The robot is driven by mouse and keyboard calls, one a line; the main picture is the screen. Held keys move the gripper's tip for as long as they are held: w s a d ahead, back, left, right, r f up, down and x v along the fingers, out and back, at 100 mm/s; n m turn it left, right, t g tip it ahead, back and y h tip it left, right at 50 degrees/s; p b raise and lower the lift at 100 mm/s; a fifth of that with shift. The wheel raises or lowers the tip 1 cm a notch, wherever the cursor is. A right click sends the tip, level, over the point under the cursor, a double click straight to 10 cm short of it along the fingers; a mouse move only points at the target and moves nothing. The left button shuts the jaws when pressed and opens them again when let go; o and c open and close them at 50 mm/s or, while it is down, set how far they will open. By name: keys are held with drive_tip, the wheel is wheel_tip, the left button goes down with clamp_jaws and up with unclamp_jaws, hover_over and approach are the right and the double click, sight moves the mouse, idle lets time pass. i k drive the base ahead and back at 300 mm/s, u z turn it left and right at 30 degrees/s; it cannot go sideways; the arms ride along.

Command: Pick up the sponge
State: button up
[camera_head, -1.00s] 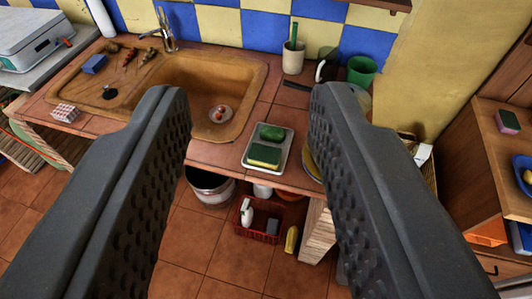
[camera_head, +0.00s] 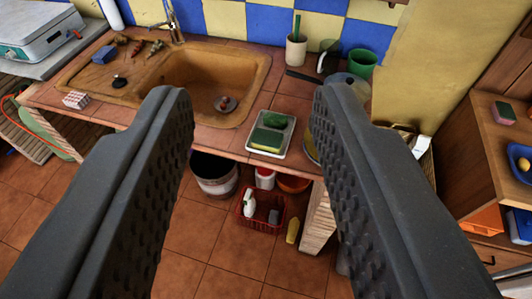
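A yellow sponge with a green top (camera_head: 267,140) lies in a small white tray (camera_head: 285,150) on the brick counter, near its front edge. A rounder green object (camera_head: 275,120) lies behind it in the same tray. My gripper (camera_head: 240,100) is wide open and empty, its two dark textured fingers at left and right. The tray shows between the fingers, farther off and right of the middle of the gap. Another sponge, pink and green (camera_head: 504,113), sits on the wooden cabinet at the right. A blue block (camera_head: 104,55) lies on the drainboard at far left.
A sink basin (camera_head: 255,75) is left of the tray. A cup with a brush (camera_head: 296,50), a green cup (camera_head: 362,64) and a dark-handled pan (camera_head: 302,76) stand behind it. Below the counter are a bucket (camera_head: 214,178) and a red basket (camera_head: 245,222). Open tiled floor (camera_head: 225,255) lies in front.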

sight(267, 141)
drive_tip(key=k, duration=1.1)
drive_tip(key=z, duration=0.65)
drive_tip(key=i, duration=2.3)
drive_tip(key=u, duration=0.7)
